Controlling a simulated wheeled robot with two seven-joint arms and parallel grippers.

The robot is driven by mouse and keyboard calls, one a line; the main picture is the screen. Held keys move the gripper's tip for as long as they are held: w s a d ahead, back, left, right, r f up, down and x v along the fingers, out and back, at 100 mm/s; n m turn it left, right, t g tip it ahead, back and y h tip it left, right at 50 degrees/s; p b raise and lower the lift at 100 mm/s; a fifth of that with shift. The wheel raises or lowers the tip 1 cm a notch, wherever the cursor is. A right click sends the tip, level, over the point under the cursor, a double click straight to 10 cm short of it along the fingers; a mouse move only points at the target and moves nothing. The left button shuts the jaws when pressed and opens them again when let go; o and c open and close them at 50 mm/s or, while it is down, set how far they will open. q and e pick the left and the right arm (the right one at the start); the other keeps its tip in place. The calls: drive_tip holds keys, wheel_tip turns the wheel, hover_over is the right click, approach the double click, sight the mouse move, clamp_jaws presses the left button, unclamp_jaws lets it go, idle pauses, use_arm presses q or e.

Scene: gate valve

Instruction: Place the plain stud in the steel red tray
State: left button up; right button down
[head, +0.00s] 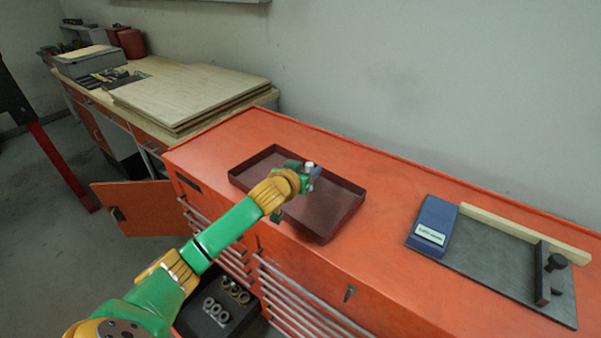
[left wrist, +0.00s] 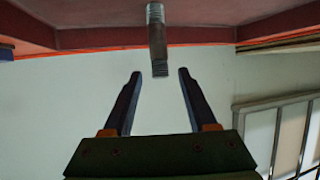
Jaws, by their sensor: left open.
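The plain stud (left wrist: 157,38) is a grey metal rod with threaded ends. In the left wrist view it lies along the picture's vertical, its lower end between my open left fingertips (left wrist: 160,75), with a gap on both sides. The red tray (head: 335,218) is a shallow dark red box on the orange cabinet. In the head view my left gripper (head: 304,178) is over the tray, with a pale stud end (head: 310,167) showing beside it. I cannot tell whether the stud touches the tray floor. My right gripper is not in view.
The orange cabinet top (head: 390,185) is clear between the tray and a dark board (head: 490,265) with a blue box (head: 433,222) and a wooden strip. Several metal rings sit in a black bin (head: 218,308) below. A wooden workbench (head: 190,95) stands behind left.

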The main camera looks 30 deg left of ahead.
use_arm(q)
drive_tip(key=b+v, duration=0.1)
drive_tip(key=v, duration=1)
drive_tip(key=shift+s, duration=0.2)
drive_tip(key=shift+d, duration=0.1)
